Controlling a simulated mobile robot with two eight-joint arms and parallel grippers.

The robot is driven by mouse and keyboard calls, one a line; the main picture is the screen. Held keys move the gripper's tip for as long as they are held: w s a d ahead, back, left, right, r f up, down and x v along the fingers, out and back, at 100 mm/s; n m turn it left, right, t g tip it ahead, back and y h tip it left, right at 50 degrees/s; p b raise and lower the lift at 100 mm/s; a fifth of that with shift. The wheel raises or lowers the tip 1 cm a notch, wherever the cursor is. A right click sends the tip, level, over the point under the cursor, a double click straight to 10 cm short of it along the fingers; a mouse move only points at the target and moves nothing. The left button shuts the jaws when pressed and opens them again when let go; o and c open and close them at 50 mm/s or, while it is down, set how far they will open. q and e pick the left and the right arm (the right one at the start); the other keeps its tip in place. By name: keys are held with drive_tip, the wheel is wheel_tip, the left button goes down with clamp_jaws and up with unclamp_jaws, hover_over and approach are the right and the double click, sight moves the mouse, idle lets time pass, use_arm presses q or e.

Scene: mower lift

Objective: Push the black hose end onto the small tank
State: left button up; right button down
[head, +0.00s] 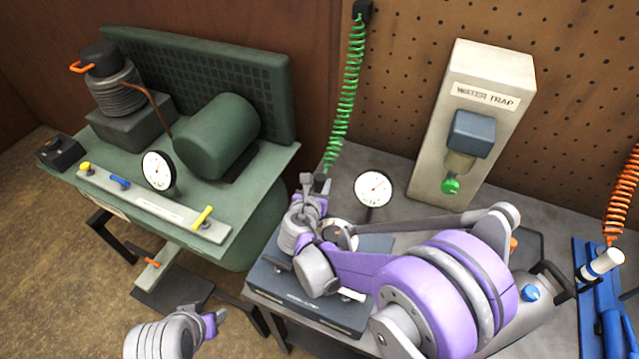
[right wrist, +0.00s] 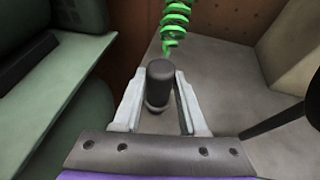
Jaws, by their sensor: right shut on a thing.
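My right gripper (head: 309,186) is shut on the black hose end (right wrist: 159,84), a dark rounded cylinder between its two pale fingers in the right wrist view. In the head view the hose end (head: 321,184) shows as a small dark piece at the bottom of the green coiled hose (head: 345,95). A grey tank with a dark handle and blue knob (head: 530,293) stands at the lower right, partly behind my right arm. I cannot tell for sure that it is the small tank. My left gripper (head: 217,319) is at the lower left, away from everything; its fingers are unclear.
A green compressor (head: 218,135) stands on the left bench. A dial gauge (head: 373,188) and blue-grey box (head: 350,316) are close to my right gripper. The water trap panel (head: 492,75) stands behind. An orange coiled hose (head: 622,195) hangs at the right.

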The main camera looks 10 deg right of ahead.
sight(320, 181)
wheel_tip(320, 181, up, 10)
drive_tip(key=shift+f+p, duration=0.1)
drive_tip(key=shift+p, duration=0.35)
drive_tip(key=shift+s+d, duration=0.1)
drive_tip(key=shift+d, duration=0.05)
